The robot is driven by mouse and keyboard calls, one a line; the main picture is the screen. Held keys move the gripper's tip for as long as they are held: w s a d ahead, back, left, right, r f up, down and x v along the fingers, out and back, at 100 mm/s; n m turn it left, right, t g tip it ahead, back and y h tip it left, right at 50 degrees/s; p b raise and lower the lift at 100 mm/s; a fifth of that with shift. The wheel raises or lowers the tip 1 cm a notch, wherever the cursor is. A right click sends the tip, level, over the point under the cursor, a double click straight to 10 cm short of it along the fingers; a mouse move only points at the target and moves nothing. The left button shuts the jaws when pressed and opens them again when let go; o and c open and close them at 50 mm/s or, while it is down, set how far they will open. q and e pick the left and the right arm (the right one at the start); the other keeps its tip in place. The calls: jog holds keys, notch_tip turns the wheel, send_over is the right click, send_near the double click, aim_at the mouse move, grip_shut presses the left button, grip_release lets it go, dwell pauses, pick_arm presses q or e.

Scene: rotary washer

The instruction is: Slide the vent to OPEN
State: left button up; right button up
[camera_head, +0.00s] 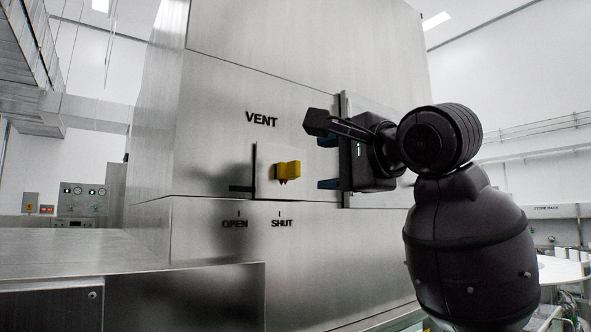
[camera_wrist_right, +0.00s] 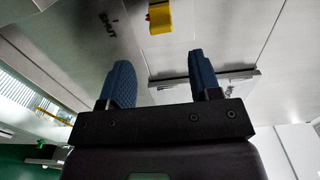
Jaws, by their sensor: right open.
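The vent's yellow knob (camera_head: 287,170) sits on a square metal sliding plate (camera_head: 264,178) on the machine's front. A small red pointer under the knob lines up with the SHUT mark (camera_head: 282,223). The OPEN mark (camera_head: 235,224) is to its left, below a dark slot. My right gripper (camera_head: 322,168) is open and empty, to the right of the knob and apart from it. In the right wrist view, the two blue fingertips (camera_wrist_right: 163,82) are spread and the yellow knob (camera_wrist_right: 160,17) shows beyond them at the top. My left gripper is not in view.
The large steel machine (camera_head: 300,75) fills the middle. A vertical bar handle (camera_head: 344,150) stands out from its front behind my right gripper. A steel counter (camera_head: 80,252) extends at the lower left. A control panel (camera_head: 82,200) stands at the far left. The space in front of the vent looks clear.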

aim_at(299, 169)
jog(key=p+x, duration=0.2)
jog(key=x, duration=0.7)
jog(key=shift+a+r, duration=0.1)
jog(key=shift+a, duration=0.05)
grip_shut()
jog(key=shift+s+a+b, duration=0.25)
jog(key=shift+s+a, duration=0.55)
jog(key=shift+a, duration=0.35)
jog(key=shift+s+a+b, duration=0.2)
jog(key=shift+s+a, duration=0.65)
jog(key=shift+a, duration=0.25)
jog(key=shift+s+a+b, duration=0.25)
jog(key=shift+s+a, duration=0.55)
jog(key=shift+a, duration=0.35)
